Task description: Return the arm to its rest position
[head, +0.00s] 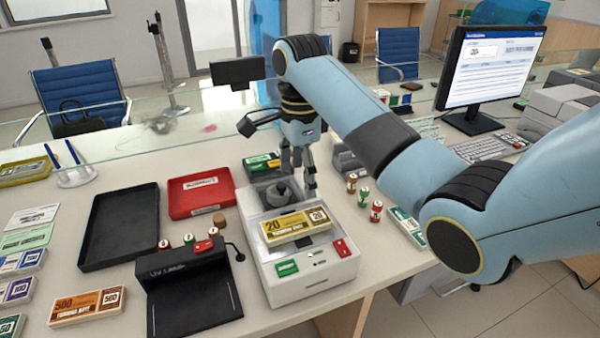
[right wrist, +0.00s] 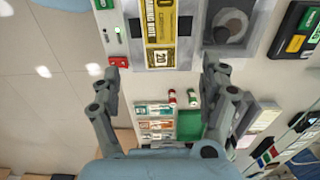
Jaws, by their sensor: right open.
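My right arm comes in from the right in the head view and reaches across the counter. My right gripper (head: 298,172) points down over the back of the white counting machine (head: 318,280), beside a grey round part on it (head: 281,194). In the right wrist view the fingers of the gripper (right wrist: 167,68) are spread wide with nothing between them. A yellow-banded 20 note bundle (head: 296,226) lies on top of the machine, apart from the fingers; it also shows in the right wrist view (right wrist: 160,25). My left gripper is not in view.
A glass screen (head: 130,140) runs behind the arm. A monitor (head: 490,70) stands at the right back. Small red and green rolls (head: 363,196) stand right of the machine. A black tray (head: 120,228), a red tray (head: 201,193) and a black UV lamp (head: 190,295) lie left.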

